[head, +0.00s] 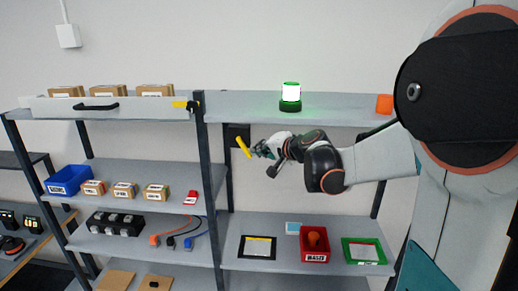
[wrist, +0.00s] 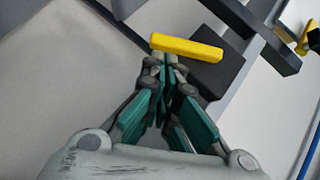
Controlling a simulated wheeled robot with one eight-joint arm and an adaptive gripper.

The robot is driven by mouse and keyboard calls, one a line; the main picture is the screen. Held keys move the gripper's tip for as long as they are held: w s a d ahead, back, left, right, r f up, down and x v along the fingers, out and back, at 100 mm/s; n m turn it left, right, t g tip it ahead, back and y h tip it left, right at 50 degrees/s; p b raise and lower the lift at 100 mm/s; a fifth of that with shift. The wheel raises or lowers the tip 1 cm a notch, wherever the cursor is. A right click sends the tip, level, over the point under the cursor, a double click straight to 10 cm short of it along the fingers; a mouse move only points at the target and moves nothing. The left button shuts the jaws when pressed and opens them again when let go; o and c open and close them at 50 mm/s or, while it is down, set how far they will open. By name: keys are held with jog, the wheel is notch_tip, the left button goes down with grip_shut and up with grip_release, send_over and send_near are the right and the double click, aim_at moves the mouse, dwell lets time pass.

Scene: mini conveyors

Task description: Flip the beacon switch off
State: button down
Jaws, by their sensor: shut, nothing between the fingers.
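The beacon (head: 291,93) stands on the top shelf in the head view, a cylinder glowing white and green on a dark green base. The beacon switch is a yellow lever (head: 244,147) on a dark box (head: 236,133) below that shelf, beside the middle upright. In the wrist view the yellow lever (wrist: 187,47) lies across just ahead of the fingertips, with the dark box (wrist: 215,75) behind it. My gripper (head: 259,150) is shut and empty. Its tips (wrist: 166,62) are at the lever, close to or touching it; I cannot tell which.
A dark upright (head: 209,170) stands left of the switch. The top shelf (head: 345,106) runs above my arm with an orange cup (head: 384,104). Below are a red bin (head: 314,257), a green tray (head: 347,252) and a black-framed tray (head: 242,254).

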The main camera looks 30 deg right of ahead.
jog(key=shift+a+f+b, duration=0.15)
jog(key=shift+f+b, duration=0.05)
jog(key=shift+b, duration=0.15)
jog(key=shift+w+a+f, duration=0.1)
jog(key=shift+a, duration=0.05)
jog(key=shift+f+b, duration=0.2)
jog(key=shift+b, duration=0.15)
jog(key=w+a+f+m+t+y+b, duration=0.1)
jog(key=a+m+t+b, duration=0.1)
jog(key=b, duration=0.3)
jog(key=w+a+f+m+t+b, duration=0.1)
jog(key=f+t+b, duration=0.1)
jog(key=b, duration=0.3)
jog(key=shift+w+a+f+m+y, duration=0.2)
jog(key=shift+a+m+y, duration=0.15)
jog(key=shift+m+y, duration=0.05)
jog(key=shift+d+f, duration=0.1)
